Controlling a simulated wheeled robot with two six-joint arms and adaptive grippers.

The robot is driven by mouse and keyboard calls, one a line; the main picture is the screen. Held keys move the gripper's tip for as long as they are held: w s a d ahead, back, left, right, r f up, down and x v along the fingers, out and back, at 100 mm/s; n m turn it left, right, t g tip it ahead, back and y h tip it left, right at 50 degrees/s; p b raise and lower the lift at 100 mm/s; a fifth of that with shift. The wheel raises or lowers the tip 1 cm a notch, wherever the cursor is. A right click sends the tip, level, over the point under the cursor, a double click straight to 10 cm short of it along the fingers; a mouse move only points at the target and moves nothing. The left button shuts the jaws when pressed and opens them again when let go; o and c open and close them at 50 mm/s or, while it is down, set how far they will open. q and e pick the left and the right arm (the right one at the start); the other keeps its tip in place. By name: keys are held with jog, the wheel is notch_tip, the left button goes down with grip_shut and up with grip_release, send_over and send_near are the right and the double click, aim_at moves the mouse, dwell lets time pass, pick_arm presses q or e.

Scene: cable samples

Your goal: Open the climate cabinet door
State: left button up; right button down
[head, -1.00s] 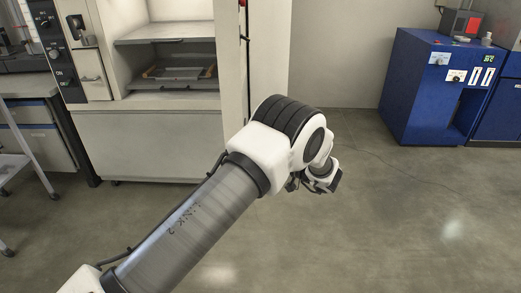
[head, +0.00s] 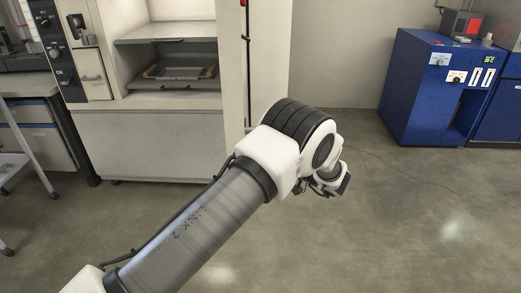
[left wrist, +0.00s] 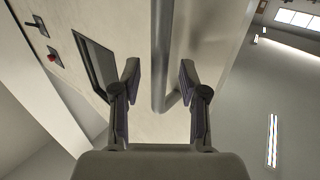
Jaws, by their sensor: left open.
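The climate cabinet (head: 150,137) stands at the upper left of the head view, its shelved interior exposed. A pale panel (head: 270,60) at the right of the opening looks like its door, swung outward. In the left wrist view a pale panel (left wrist: 205,40) carries a grey vertical bar handle (left wrist: 162,45) and a dark-framed window (left wrist: 97,65). My left gripper (left wrist: 159,67) is open. The handle's lower part appears between its fingers; contact cannot be told. In the head view the gripper (head: 333,186) is small and partly hidden by my arm. My right gripper is out of view.
A tray-like item (head: 180,73) lies inside the cabinet. A control panel (head: 52,50) is at its left, beside a light cart (head: 25,160). Blue cabinets (head: 430,90) stand at the right.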

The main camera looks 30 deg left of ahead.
pick_arm(q)
jog(key=d, duration=1)
jog(key=shift+s, duration=0.2)
jog(key=a+f+m+t+h, duration=0.4)
jog(key=a+f+m+t, duration=0.2)
jog(key=f+m+t, duration=0.45)
jog(key=s+f+m+g+h, duration=0.35)
jog(key=s+f+h, duration=0.4)
jog(key=f, duration=0.55)
jog(key=s+d+f+m+g+h, duration=0.1)
jog(key=s+d+f+g+h, duration=0.15)
jog(key=s, duration=0.75)
jog(key=s+d+f+m+g+h, duration=0.1)
jog(key=s+d+f+g+h, duration=0.15)
jog(key=s, duration=0.65)
jog(key=s+d+f+m+g+h, duration=0.1)
jog(key=s+d+f+g+h, duration=0.15)
jog(key=s, duration=0.75)
notch_tip(320, 180, up, 14)
jog(key=y+p, duration=0.1)
jog(key=p, duration=1.2)
jog(key=shift+s+d+f, duration=0.15)
jog(key=shift+s+d, duration=0.15)
jog(key=shift+d, duration=0.05)
